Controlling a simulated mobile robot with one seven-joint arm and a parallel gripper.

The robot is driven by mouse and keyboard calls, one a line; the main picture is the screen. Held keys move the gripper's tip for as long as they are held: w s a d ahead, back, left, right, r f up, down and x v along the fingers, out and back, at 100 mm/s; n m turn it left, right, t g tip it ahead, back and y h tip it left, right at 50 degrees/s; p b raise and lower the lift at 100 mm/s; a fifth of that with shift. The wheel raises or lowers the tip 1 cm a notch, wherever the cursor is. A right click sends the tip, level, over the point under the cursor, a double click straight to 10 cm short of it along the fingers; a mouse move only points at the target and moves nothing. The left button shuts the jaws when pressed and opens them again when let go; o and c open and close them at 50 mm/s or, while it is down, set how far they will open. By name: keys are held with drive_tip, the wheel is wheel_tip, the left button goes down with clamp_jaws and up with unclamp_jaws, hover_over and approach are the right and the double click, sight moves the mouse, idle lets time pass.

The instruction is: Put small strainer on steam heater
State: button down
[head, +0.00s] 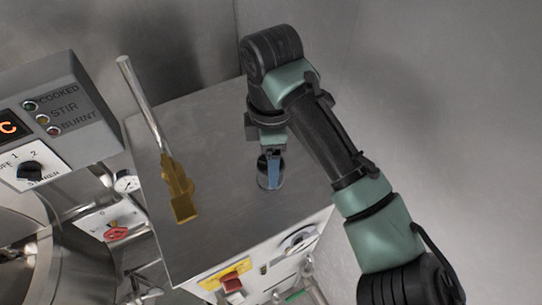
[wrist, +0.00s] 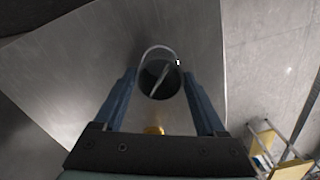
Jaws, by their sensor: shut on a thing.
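My gripper (head: 271,170) reaches down over the flat top of a steel box (head: 222,132), which looks like the steam heater. In the wrist view, my gripper (wrist: 159,74) has its two blue fingers on either side of a small round cup with a dark inside and a thin rim, likely the small strainer (wrist: 158,84). The fingers are shut on it. In the head view the small strainer (head: 268,183) shows as a small round shape below the fingers. Whether it touches the box top or hangs just above it, I cannot tell.
A control panel (head: 62,115) with lamps, a pressure gauge (head: 127,182) and a red valve knob (head: 116,232) are further left. Steel walls close the back and right.

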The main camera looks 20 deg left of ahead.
unclamp_jaws()
drive_tip(key=shift+f, duration=0.1)
wheel_tip(320, 180, up, 12)
drive_tip(key=b, duration=0.1)
drive_tip(key=shift+r, duration=0.2)
idle(0.3)
